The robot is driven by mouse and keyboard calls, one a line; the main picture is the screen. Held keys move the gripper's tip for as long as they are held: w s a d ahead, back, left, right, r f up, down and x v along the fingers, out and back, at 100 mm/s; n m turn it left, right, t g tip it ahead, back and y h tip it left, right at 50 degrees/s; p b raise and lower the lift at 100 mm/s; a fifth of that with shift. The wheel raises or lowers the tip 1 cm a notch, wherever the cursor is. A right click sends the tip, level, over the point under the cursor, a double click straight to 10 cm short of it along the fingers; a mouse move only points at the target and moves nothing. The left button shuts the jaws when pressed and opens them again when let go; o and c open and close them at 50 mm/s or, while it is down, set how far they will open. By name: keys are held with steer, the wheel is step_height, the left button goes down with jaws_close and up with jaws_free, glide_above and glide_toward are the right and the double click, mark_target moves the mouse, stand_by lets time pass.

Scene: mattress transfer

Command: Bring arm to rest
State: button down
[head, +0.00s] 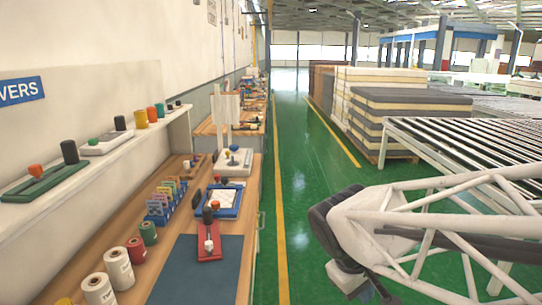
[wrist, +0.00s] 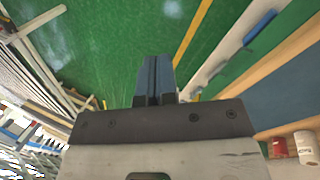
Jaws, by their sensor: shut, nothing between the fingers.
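My arm reaches in from the right edge of the head view as a white lattice frame, with a dark joint at its end over the green floor. My gripper (wrist: 154,75) shows in the wrist view, where its two dark fingers lie together, shut, with nothing between them. The fingers point out over bare green floor (wrist: 100,45). In the head view the fingertips cannot be made out clearly.
A wooden workbench (head: 235,255) with rolls, tools and a blue mat (head: 195,270) runs along the left, below a shelf (head: 95,160). Roller conveyors (head: 470,145) and stacked mattresses (head: 400,115) stand at right. The green aisle (head: 305,190) between is clear.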

steer(key=s+d+r+m+t+y, duration=0.1)
steer(key=s+m+y, duration=0.2)
steer(key=s+m, duration=0.2)
steer(key=shift+s+r+t+y, duration=0.3)
steer(key=shift+s+r, duration=0.05)
steer(key=shift+s, duration=1.15)
